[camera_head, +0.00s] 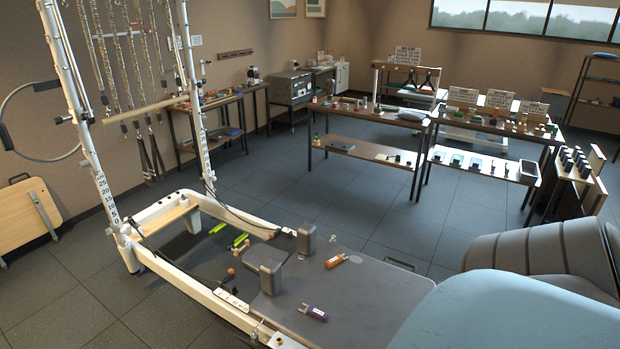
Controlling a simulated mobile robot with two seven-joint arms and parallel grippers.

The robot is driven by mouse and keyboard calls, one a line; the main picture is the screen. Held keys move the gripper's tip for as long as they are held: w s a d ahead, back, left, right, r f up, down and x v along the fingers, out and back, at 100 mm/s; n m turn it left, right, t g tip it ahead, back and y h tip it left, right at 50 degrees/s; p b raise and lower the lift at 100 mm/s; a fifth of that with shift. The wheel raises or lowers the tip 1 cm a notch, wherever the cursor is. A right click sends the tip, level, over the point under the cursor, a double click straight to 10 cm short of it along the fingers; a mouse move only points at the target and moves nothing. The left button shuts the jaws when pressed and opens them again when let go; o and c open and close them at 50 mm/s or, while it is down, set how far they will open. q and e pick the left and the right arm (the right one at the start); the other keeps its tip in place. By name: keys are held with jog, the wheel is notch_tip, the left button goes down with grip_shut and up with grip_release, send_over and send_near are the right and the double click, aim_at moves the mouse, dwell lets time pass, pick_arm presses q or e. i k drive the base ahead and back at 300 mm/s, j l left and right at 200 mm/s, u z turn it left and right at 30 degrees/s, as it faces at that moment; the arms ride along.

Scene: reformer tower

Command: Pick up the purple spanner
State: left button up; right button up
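A small purple item (314,312), which looks like the purple spanner, lies on the grey padded carriage (375,295) of the reformer. It is near the carriage's front edge, with a pale end toward the left. Its exact shape is too small to tell. Neither of my grippers is in view.
An orange item (335,261) lies farther back on the carriage, right of two grey shoulder blocks (271,277). White uprights (95,120) rise at left. A light blue rounded surface (490,315) and a grey ribbed pad (535,255) fill the lower right. Tables (365,128) stand behind.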

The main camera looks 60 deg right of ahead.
aim_at(312, 311)
jog(key=i+l+z, duration=0.1)
jog(key=i+z, duration=0.65)
jog(key=z, duration=0.15)
jog(key=i+j+z, duration=0.2)
jog(key=i+z, duration=0.2)
jog(key=i+l+u, duration=0.15)
jog(key=i, duration=0.35)
jog(key=l+u, duration=0.1)
jog(key=u, duration=9.55)
